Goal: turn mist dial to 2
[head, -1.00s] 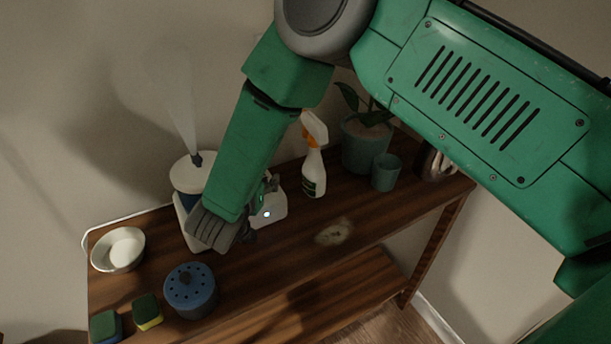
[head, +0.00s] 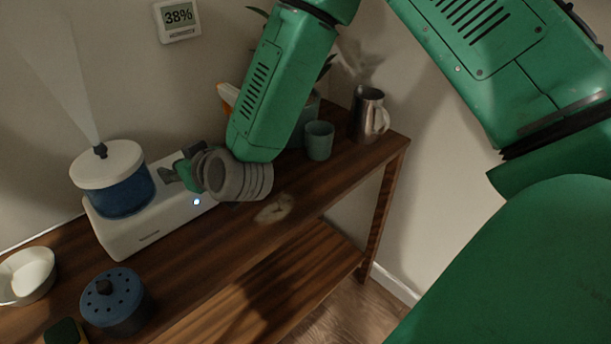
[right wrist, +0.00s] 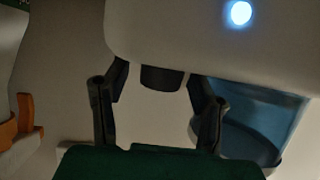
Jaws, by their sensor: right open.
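The humidifier has a white base (head: 150,225), a blue tank with a white lid (head: 108,165), and mist rising from its nozzle. A lit round light (head: 197,202) is on the base's front; it also shows in the right wrist view (right wrist: 240,13). A dark knob (right wrist: 161,79), apparently the mist dial, stands out from the base in the right wrist view. My right gripper (head: 178,174) is at the base, right of the tank. Its open fingers (right wrist: 157,88) are on either side of the knob, with gaps visible. The dial's setting cannot be read. My left gripper is not in view.
A blue perforated pot (head: 112,300) and a white bowl (head: 28,275) stand at the left of the wooden table (head: 240,240). A green cup (head: 319,140) and a metal mug (head: 368,115) stand right. A wall display (head: 178,20) reads 38%.

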